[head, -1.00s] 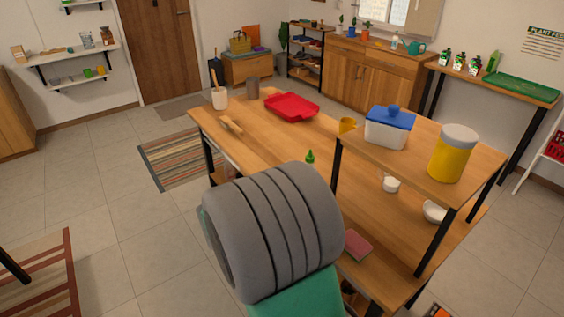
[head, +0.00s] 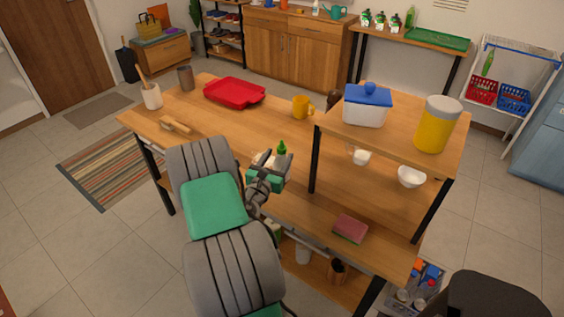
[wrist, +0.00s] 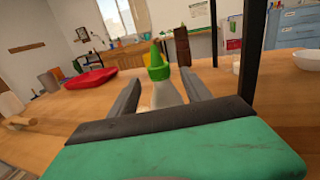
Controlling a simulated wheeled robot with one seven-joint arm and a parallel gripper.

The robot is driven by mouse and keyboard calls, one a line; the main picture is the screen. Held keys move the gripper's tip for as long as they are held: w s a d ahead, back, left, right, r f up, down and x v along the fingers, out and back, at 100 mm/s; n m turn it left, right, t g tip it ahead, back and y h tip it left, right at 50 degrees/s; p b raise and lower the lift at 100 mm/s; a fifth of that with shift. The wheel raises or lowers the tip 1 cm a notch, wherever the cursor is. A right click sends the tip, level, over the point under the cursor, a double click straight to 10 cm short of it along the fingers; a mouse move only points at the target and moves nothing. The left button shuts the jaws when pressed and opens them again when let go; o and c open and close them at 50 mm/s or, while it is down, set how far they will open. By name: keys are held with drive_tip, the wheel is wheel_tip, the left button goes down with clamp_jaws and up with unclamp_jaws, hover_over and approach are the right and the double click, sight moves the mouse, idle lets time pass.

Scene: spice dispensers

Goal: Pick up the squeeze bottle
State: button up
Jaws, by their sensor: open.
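The squeeze bottle (wrist: 163,80) stands upright on the wooden table (head: 258,116), with a green pointed cap and a pale body. In the wrist view it is between the two fingers of my gripper (wrist: 160,92), which are open with one finger on each side. Its lower body is hidden behind the gripper's palm. In the head view only its green cap (head: 282,147) shows clearly, just beyond my gripper (head: 270,165). I cannot tell whether the fingers touch it.
A raised shelf (head: 385,135) on black posts stands right of the bottle, holding a blue-lidded container (head: 367,108) and a yellow canister (head: 437,124). A yellow mug (head: 302,107) and red tray (head: 234,91) stand behind. A sponge (head: 350,229) lies nearer. The table's left middle is fairly clear.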

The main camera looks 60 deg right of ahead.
sight(281, 155)
drive_tip(key=d, duration=0.3)
drive_tip(key=shift+d, duration=0.1)
drive_tip(key=shift+c, duration=0.3)
drive_tip(key=shift+f, duration=0.1)
clamp_jaws()
idle(0.8)
